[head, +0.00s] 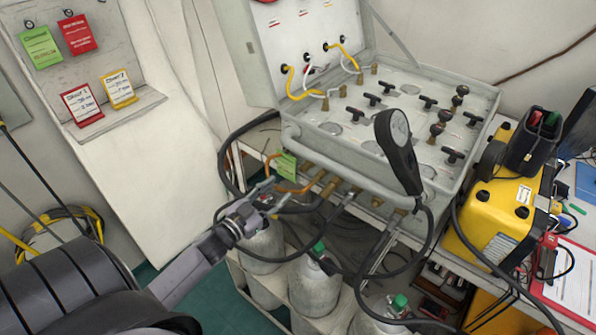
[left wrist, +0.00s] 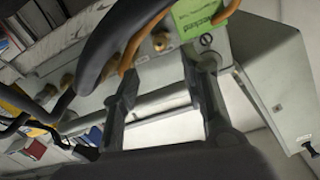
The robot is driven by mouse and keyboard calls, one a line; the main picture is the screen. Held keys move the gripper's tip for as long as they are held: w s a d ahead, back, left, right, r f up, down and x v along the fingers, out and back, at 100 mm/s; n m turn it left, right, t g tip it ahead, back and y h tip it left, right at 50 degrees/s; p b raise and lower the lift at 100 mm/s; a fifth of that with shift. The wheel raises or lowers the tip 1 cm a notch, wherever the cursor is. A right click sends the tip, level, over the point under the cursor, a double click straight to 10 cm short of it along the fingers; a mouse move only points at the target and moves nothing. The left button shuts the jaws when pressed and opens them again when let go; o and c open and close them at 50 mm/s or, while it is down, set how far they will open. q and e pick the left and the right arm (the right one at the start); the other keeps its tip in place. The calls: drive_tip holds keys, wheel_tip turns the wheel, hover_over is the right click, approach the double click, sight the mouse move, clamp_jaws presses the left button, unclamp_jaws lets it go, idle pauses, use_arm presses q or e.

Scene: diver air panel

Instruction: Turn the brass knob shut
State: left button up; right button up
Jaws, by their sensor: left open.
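Brass fittings (head: 326,188) stick out along the front edge of the grey air panel (head: 335,155); which one is the brass knob I cannot tell in the head view. In the left wrist view a round brass knob-like piece (left wrist: 160,40) sits on the panel face, beside an orange hose and a green tag (left wrist: 203,15). My left gripper (head: 262,200) is in front of and below the panel's front edge, near the green tag. In the left wrist view its two fingers (left wrist: 165,72) are apart with nothing held between them. The brass piece lies beyond the fingertips. My right gripper is not in view.
Grey cylinders (head: 315,285) stand below the panel. Dark hoses loop in front of it, and a black handheld gauge (head: 398,145) hangs over its front. A yellow case (head: 500,205) and a red clipboard (head: 570,280) are at the right. Several tags hang on the left board.

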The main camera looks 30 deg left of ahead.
sight(302, 170)
use_arm(q)
drive_tip(key=w, duration=0.6)
drive_tip(key=w+d+p, duration=0.1)
drive_tip(key=w, duration=0.2)
drive_tip(key=shift+w, duration=0.15)
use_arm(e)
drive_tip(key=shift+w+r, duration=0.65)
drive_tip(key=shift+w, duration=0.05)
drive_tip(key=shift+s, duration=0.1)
use_arm(q)
clamp_jaws()
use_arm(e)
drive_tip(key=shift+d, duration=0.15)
